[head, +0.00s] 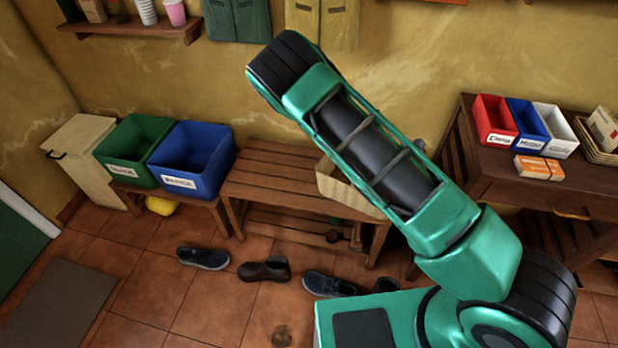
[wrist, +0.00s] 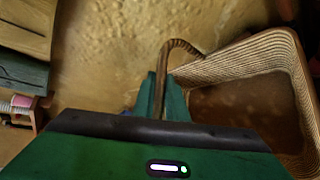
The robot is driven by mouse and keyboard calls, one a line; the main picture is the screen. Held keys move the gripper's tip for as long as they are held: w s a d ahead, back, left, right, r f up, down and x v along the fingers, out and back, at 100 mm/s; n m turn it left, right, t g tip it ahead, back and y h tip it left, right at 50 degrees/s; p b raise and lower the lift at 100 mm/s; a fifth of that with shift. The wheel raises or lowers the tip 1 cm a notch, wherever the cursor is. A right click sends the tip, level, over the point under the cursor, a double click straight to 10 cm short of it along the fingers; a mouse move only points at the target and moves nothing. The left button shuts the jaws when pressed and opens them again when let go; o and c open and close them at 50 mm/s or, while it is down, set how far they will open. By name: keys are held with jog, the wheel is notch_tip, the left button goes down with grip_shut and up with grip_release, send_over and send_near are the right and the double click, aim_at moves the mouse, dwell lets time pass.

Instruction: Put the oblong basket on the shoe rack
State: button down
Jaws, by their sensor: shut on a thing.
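The oblong basket (wrist: 240,58) is tan and woven, with a looped handle, at the right of the wrist view. My gripper (wrist: 163,92) is shut on the handle at the basket's left end. In the head view, part of the tan basket (head: 328,181) shows beside my arm, over the right part of the shoe rack. My arm hides the rest of it and my gripper there. The shoe rack (head: 262,182) is a low brown slatted wooden bench with a lower shelf. I cannot tell whether the basket touches its top. The rack's left top is bare.
A green bin (head: 135,150) and a blue bin (head: 192,160) stand on a low bench left of the rack. Several shoes, including a brown one (head: 265,270), lie on the floor in front. A dark wooden table (head: 500,185) with small boxes stands at right.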

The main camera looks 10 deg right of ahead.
jog(key=s+a+r+n+y, duration=0.1)
jog(key=a+r+n+y, duration=0.1)
jog(key=a+n+y, duration=0.3)
jog(key=w+d+f+m+g+h, duration=0.1)
jog(key=w+d+f, duration=0.1)
jog(key=w+f, duration=0.8)
jog(key=shift+w+d+f+m, duration=0.3)
jog(key=shift+w+d+f, duration=0.05)
jog(key=shift+f, duration=0.05)
dwell(0.4)
jog(key=c, duration=1.8)
grip_release()
jog(key=shift+o, duration=0.2)
jog(key=shift+s, duration=0.1)
